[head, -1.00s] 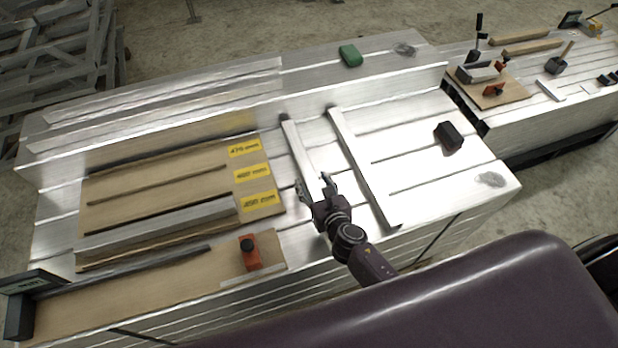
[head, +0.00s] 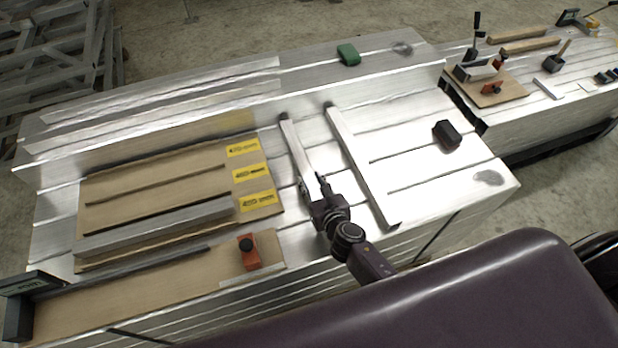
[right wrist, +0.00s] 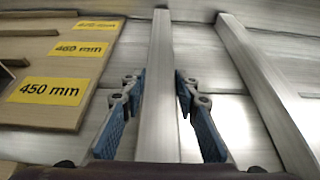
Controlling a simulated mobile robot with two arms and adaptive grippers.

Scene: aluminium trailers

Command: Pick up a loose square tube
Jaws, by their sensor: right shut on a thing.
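A loose square tube (head: 293,145) of bare aluminium lies on the metal table, running away from me; it also shows in the middle of the right wrist view (right wrist: 156,55). My right gripper (head: 312,187) is at its near part, with one blue-padded finger on each side; in the right wrist view the gripper (right wrist: 157,85) is shut on the tube. A second loose square tube (head: 362,165) lies to the right, apart from the gripper; it also shows in the right wrist view (right wrist: 262,80). My left gripper is not in view.
A wooden rack (head: 150,180) with yellow length labels (head: 249,173) stands left, holding another square tube (head: 155,228). An orange clamp (head: 249,252) is in front. A black block (head: 447,134) lies right. An upright metal fence (head: 300,90) runs behind the tubes.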

